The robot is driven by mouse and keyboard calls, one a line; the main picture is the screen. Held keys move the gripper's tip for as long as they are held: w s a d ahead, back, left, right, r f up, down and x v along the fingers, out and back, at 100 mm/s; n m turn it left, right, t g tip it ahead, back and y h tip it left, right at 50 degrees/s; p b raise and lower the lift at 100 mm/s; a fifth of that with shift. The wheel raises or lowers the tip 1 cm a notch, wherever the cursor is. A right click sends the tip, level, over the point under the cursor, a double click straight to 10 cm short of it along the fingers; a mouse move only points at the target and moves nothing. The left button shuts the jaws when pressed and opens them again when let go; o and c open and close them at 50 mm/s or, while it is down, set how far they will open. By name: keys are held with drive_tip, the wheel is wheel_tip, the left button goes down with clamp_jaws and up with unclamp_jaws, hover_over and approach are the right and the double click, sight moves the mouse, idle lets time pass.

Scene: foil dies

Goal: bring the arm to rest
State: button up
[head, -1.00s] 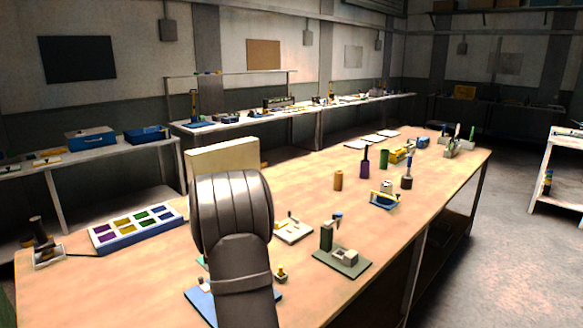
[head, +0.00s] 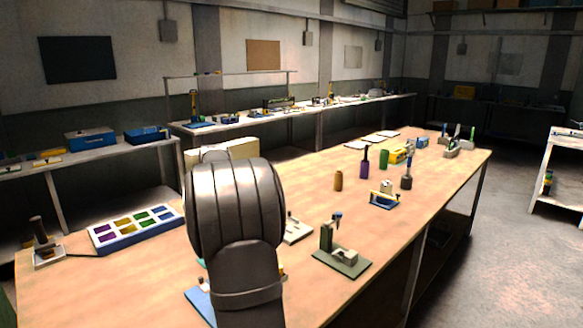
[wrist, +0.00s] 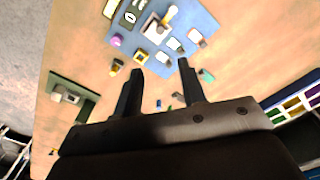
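My gripper (wrist: 158,70) shows in the wrist view with its two dark fingers apart and nothing between them. It hangs above the wooden bench (head: 130,280), with a blue board (wrist: 205,30) below and beyond the fingertips. Several small blocks and pieces stand on and around that board. In the head view my arm's grey links cover the front middle of the bench, and the gripper itself is hidden behind them. Only a corner of the blue board (head: 199,303) shows there.
A blue tray with coloured squares (head: 138,227) lies to the left. A green fixture (head: 342,260) stands right of my arm. A pale box (head: 235,148) is behind it. Bottles and tools stand farther right. Bare bench lies along the front left.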

wheel_tip(320, 180, down, 16)
drive_tip(key=shift+w+a+f, duration=0.1)
drive_tip(key=shift+f, duration=0.2)
drive_tip(key=n, duration=0.2)
drive_tip(key=w+a+n, duration=0.1)
drive_tip(key=n, duration=0.1)
drive_tip(key=shift+a+n, duration=0.15)
drive_tip(key=shift+n, duration=0.15)
drive_tip(key=n, duration=0.1)
drive_tip(key=a+n, duration=0.1)
drive_tip(key=n, duration=0.2)
drive_tip(key=shift+w+a, duration=0.1)
drive_tip(key=shift+a, duration=0.2)
drive_tip(key=n, duration=0.1)
drive_tip(key=a+n, duration=0.1)
drive_tip(key=n, duration=0.2)
drive_tip(key=shift+a, duration=0.3)
drive_tip(key=shift+s+a+n, duration=0.25)
drive_tip(key=shift+a+n, duration=0.05)
drive_tip(key=shift+n, duration=0.75)
drive_tip(key=shift+s+a+n, duration=0.2)
drive_tip(key=shift+a+n, duration=0.1)
drive_tip(key=shift+n, duration=0.75)
